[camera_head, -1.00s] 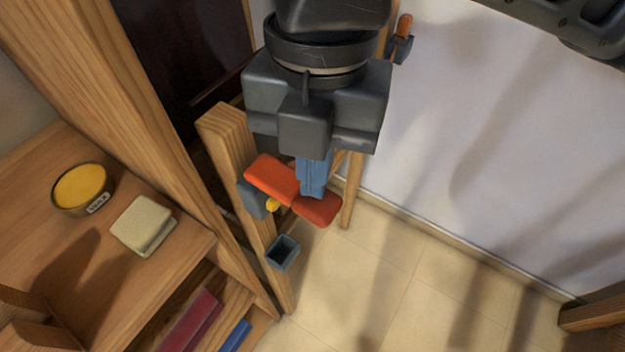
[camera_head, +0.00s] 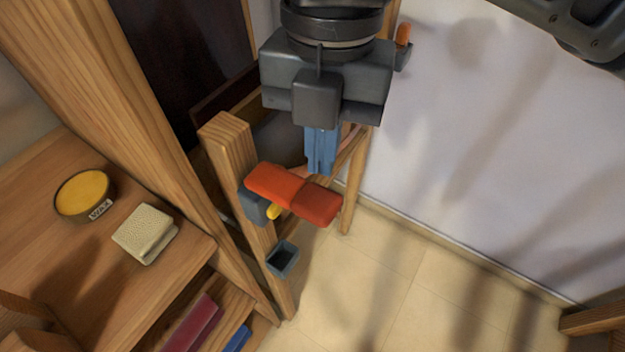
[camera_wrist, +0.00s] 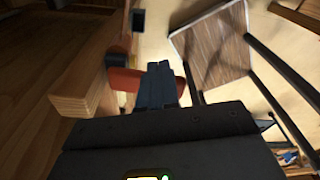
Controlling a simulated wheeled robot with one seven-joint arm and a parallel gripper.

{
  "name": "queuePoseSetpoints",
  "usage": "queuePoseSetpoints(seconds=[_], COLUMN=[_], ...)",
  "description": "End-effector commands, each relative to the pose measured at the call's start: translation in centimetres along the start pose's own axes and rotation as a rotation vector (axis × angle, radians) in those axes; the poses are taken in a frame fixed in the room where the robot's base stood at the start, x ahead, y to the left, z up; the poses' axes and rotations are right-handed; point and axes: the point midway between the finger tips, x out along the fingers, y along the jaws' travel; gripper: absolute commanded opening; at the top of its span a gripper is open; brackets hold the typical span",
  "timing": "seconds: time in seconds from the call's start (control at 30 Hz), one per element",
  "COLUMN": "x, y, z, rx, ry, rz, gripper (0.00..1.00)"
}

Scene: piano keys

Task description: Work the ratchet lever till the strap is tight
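The red ratchet lever (camera_head: 292,194) sticks out to the right from a grey bracket (camera_head: 254,206) on a wooden post. A small yellow part (camera_head: 273,212) shows under it. My gripper (camera_head: 320,173) has its blue fingers close together, with nothing seen between them. In the head view the fingertips are just above the lever's upper edge in the picture; I cannot tell whether they touch. In the wrist view the fingers (camera_wrist: 160,70) stand in front of the red lever (camera_wrist: 125,82), hiding its middle. I cannot clearly make out the strap.
The wooden post (camera_head: 229,145) stands left of my gripper. A small open grey box (camera_head: 283,258) sits below the lever. On the left shelf are a wax tin (camera_head: 84,193) and a pale block (camera_head: 145,233). Tiled floor (camera_head: 370,290) lies open at the lower right.

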Motion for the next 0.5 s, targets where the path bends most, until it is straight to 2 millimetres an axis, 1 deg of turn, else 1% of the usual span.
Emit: queuePoseSetpoints(seconds=[0.1,0.3,0.4,0.5], x=[-1.9,-5.1,-6.2,-6.8], y=[0.0,0.1,0.0,0.0], z=[0.0,0.0,0.0,0.0], rx=[-0.001,-0.001,0.0,-0.001], ry=[-0.003,-0.002,-0.001,-0.001], rz=[0.001,0.001,0.0,-0.001], gripper=[0.0,0.0,0.0,0.0])
